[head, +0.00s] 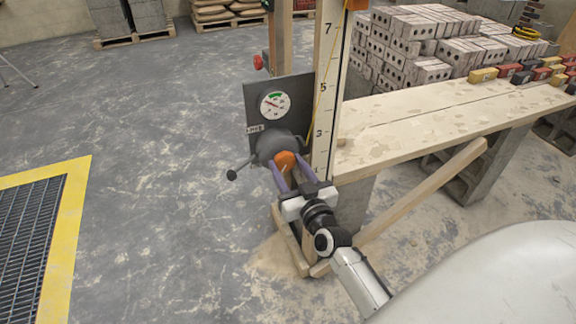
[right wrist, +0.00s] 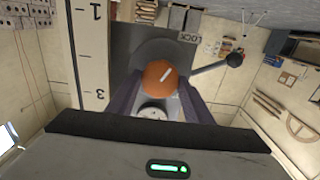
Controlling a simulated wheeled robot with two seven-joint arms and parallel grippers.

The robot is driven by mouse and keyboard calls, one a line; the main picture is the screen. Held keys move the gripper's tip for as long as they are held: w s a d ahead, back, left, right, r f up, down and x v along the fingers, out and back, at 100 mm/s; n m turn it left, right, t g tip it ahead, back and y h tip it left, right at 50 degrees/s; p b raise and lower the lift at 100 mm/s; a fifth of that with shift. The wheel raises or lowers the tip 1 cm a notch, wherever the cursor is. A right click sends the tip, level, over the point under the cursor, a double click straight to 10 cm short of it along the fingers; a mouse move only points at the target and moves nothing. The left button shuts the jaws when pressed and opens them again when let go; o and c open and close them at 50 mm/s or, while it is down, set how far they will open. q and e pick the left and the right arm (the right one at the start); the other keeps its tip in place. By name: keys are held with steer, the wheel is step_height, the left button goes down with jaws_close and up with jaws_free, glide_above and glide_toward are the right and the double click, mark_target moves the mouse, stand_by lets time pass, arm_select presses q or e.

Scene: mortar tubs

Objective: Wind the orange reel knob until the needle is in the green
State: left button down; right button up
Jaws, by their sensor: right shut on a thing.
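The orange reel knob (head: 286,161) sits on the front of a dark grey reel (head: 272,146) mounted on a post. My right gripper (head: 288,172) is shut on the knob, with a purple finger on each side. In the right wrist view the knob (right wrist: 160,76) lies between the fingertips and carries a white mark tilted to the upper right. The round white gauge (head: 274,104) above the reel has a green band at its top. Its red needle points to the upper left, seemingly left of the green band. My left gripper is not in view.
A crank lever with a black ball (head: 231,175) sticks out left of the reel; it also shows in the right wrist view (right wrist: 235,59). A numbered board (head: 325,90) stands just right of the gauge. A plank bench (head: 430,125) reaches right. The floor at left is open.

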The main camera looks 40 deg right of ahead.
steer(key=m+p, duration=0.1)
steer(key=m, duration=0.9)
steer(key=shift+p, duration=0.3)
steer(key=shift+m, duration=0.3)
steer(key=o, duration=1)
steer(key=shift+o, duration=0.2)
steer(key=v, duration=1)
steer(key=shift+s, duration=0.15)
